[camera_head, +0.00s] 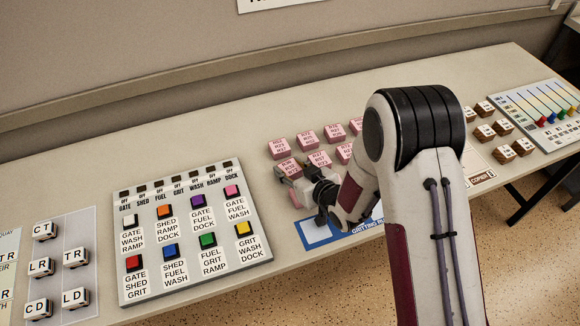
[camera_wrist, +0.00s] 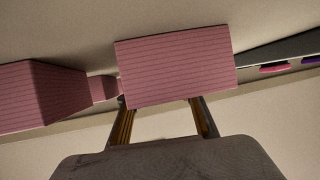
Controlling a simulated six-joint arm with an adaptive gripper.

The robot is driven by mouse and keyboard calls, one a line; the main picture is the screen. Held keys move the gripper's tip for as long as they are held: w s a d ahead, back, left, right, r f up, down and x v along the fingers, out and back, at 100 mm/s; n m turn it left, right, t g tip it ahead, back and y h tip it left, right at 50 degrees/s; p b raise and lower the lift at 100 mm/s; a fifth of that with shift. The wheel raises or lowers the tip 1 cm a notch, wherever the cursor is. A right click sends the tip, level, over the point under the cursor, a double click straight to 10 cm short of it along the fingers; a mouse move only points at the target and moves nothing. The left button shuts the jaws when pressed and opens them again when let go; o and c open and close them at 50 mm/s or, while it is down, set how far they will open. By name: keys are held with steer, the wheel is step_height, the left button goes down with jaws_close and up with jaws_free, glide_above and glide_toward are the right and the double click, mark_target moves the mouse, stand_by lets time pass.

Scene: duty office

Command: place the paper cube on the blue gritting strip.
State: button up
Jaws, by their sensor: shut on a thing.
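A pink paper cube (camera_head: 290,166) with printed lettering on top is at my gripper (camera_head: 293,178), at the front left of the group of pink cubes in the head view. In the wrist view the lined side of the held cube (camera_wrist: 176,68) fills the space beyond my two fingers (camera_wrist: 162,108), which are shut on it. I cannot tell whether it is clear of the table. The blue gritting strip (camera_head: 319,235) lies in front of my gripper, near the table's front edge. My arm hides much of its right part.
Several other pink cubes (camera_head: 307,139) stand close behind and to the right; a large one (camera_wrist: 40,95) shows left in the wrist view. A button panel (camera_head: 190,280) lies left, with lettered white cubes (camera_head: 74,257) beyond. Brown blocks (camera_head: 484,132) and a slider board (camera_head: 530,105) lie right.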

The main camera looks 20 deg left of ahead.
steer(key=o, duration=1.1)
steer(key=shift+d, duration=0.15)
steer(key=shift+v, duration=3.75)
steer(key=shift+w+r, duration=0.15)
steer(key=shift+w+d+r, duration=0.1)
